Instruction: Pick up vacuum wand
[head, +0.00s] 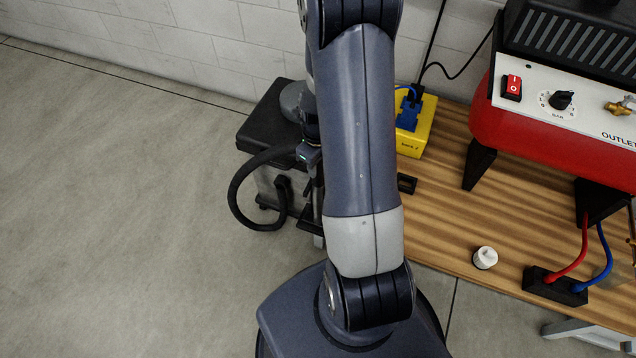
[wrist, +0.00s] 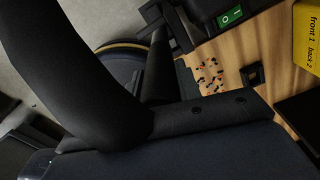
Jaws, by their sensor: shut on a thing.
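The vacuum's black hose (head: 238,185) loops out to the left of my arm in the head view. It appears as a thick dark tube (wrist: 75,75) across the left of the wrist view. My gripper (head: 311,190) is mostly hidden behind my arm in the head view; dark finger parts show by the hose end. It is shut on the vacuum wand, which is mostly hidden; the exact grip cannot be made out. In the wrist view a dark bar with two bolts crosses the lower middle.
A black-topped unit (head: 268,125) stands by the wall. The wooden bench (head: 440,210) holds a yellow box (head: 420,128), a red compressor (head: 500,125), a white knob (head: 485,257) and a black block with hoses (head: 553,287). Dark chips (wrist: 208,75) lie on the wood. Left floor is clear.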

